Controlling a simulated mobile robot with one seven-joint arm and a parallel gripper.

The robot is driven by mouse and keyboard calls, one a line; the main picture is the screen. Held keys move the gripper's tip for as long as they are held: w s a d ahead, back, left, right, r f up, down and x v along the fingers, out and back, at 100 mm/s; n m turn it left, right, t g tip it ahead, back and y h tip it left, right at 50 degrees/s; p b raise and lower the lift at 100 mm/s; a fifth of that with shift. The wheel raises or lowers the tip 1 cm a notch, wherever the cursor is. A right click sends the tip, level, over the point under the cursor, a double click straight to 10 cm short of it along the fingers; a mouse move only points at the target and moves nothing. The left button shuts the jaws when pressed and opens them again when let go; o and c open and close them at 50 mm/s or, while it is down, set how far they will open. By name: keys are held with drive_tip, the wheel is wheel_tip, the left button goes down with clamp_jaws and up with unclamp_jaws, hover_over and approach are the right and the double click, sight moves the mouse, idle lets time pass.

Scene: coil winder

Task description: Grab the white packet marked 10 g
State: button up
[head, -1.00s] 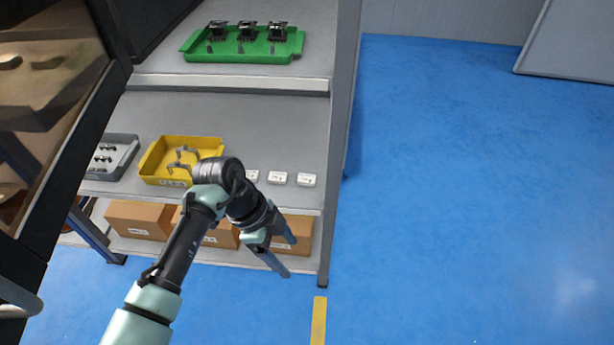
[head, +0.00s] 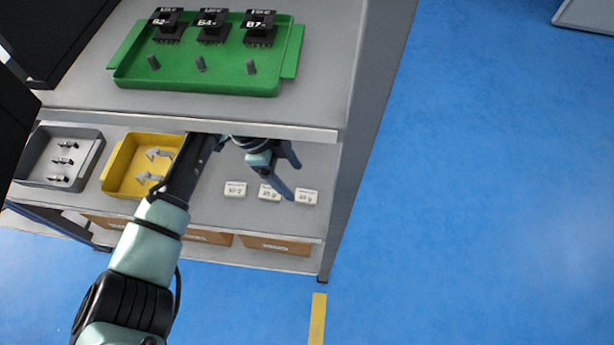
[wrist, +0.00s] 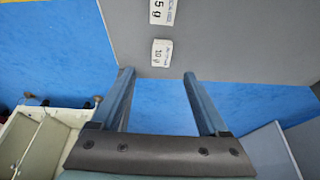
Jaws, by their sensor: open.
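The white packet marked 10 g (wrist: 162,52) lies flat on the grey shelf in the wrist view, near the shelf's edge. It is just beyond my open fingertips and roughly in line with the gap between them. In the head view three white packets lie in a row on the middle shelf. The rightmost (head: 306,196) appears to be the 10 g one, but its print is small. My gripper (head: 292,178) is open and empty there, reaching in under the upper shelf close to the middle and right packets. Its fingers also show in the wrist view (wrist: 158,74).
Another packet (wrist: 162,12), whose visible print reads 5 g, lies beside it. A yellow tray (head: 115,165) and a grey tray (head: 85,165) stand left on this shelf. The upper shelf edge (head: 250,130) and a green tray (head: 190,85) are above. A post (head: 360,120) stands right.

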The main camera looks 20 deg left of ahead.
sight(308, 196)
drive_tip(key=b+x, duration=0.2)
drive_tip(key=x, duration=0.5)
drive_tip(key=shift+d+f+b, duration=0.1)
drive_tip(key=shift+f+b, duration=0.1)
drive_tip(key=shift+b, duration=0.2)
drive_tip(key=shift+w, duration=0.1)
clamp_jaws()
